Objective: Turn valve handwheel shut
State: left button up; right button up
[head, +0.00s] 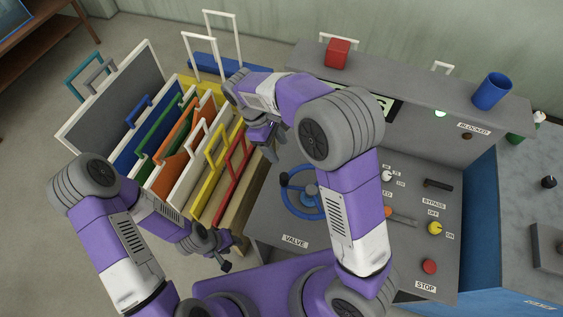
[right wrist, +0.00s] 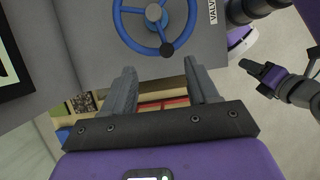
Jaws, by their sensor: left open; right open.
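The valve handwheel (head: 287,203) is a blue ring with spokes, a hub and a dark knob on its rim. It lies on the grey console above the VALVE label (head: 295,241); my right arm hides part of its right side. My right gripper (head: 270,146) is open and empty, left of and beyond the wheel. In the right wrist view, the handwheel (right wrist: 128,36) is ahead of the open fingers (right wrist: 160,68), apart from them, with its knob nearest. My left gripper (head: 226,256) is open and empty, low and left of the console.
A rack of coloured framed panels (head: 210,180) stands left of the console. The console carries a yellow knob (head: 434,228), a red STOP button (head: 429,266) and a black handle (head: 438,185). A red block (head: 337,53) and blue cup (head: 491,91) stand on its top ledge.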

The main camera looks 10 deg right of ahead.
notch_tip(320, 180, down, 3)
jog(key=b, duration=0.8)
send_over(284, 175)
jog(key=w+a, duration=0.1)
jog(key=a, duration=0.1)
jog(key=f, duration=0.6)
jog(key=shift+w+d+f, duration=0.1)
jog(key=shift+w+d, duration=0.05)
jog(key=shift+w, duration=0.05)
jog(key=shift+s+f+b, duration=0.15)
jog(key=shift+f+b, duration=0.05)
jog(key=shift+b, duration=0.1)
jog(key=shift+s+f, duration=0.15)
jog(key=shift+s, duration=0.05)
pick_arm(q)
notch_tip(284, 175, down, 10)
jog(key=s, duration=0.1)
jog(key=shift+f+b, duration=0.15)
jog(key=shift+b, duration=0.25)
pick_arm(e)
jog(key=x, duration=0.7)
jog(key=shift+w+d+f, duration=0.1)
jog(key=shift+d+f, duration=0.05)
jog(key=shift+c, duration=0.4)
grip_shut()
